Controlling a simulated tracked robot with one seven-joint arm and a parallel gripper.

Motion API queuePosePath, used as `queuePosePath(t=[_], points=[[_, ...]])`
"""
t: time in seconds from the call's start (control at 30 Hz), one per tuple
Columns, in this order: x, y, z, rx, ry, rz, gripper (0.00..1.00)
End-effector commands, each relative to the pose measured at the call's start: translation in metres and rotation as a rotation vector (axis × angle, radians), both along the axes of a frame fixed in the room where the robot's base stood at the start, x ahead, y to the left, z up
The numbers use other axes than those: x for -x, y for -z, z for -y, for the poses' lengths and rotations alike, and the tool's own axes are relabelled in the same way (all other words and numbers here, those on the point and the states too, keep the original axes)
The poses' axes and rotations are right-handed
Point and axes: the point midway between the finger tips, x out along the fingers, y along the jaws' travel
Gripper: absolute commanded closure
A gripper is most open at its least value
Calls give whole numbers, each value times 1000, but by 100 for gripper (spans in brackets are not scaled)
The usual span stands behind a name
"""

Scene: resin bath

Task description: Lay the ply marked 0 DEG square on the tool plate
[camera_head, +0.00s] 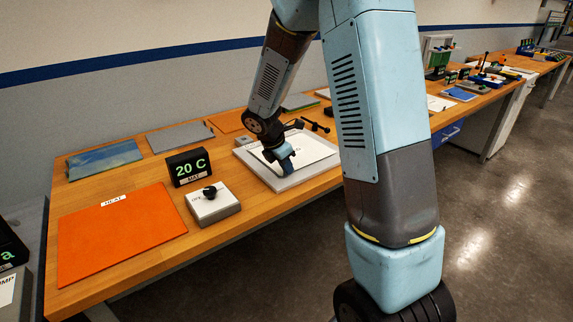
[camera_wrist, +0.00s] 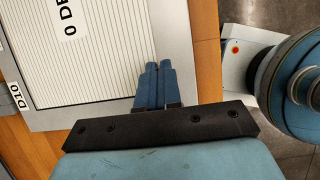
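The ply marked 0 DEG is a pale striped sheet (camera_wrist: 95,65), its label partly cut off in the wrist view. It lies flat on the grey tool plate (camera_wrist: 165,22), and the edges I see run roughly parallel to the plate's edges. In the head view the white ply (camera_head: 314,150) and tool plate (camera_head: 290,184) are partly behind my arm. My gripper (camera_wrist: 158,68) has its blue fingers together, beside the ply's edge over the plate's border, with nothing seen between them. In the head view my gripper (camera_head: 286,163) is low over the plate.
An orange heat mat (camera_head: 115,235), a 20 C display (camera_head: 187,168) and a knob box (camera_head: 212,205) stand left of the plate. Blue (camera_head: 104,159) and grey (camera_head: 180,137) sheets lie behind. A D10 label (camera_wrist: 15,96) shows by the ply. Bare wood lies along the front edge.

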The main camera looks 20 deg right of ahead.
Motion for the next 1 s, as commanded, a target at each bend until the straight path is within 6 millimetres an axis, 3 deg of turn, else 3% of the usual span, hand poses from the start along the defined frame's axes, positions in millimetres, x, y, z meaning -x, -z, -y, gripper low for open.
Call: queuePosePath(t=[0.43, 0.5, 0.77, 1.0], points=[[0, 4, 0, 0, 0, 0, 100], [0, 4, 0, 0, 0, 0, 90], [0, 4, 0, 0, 0, 0, 66], [0, 3, 0, 0, 0, 0, 66]])
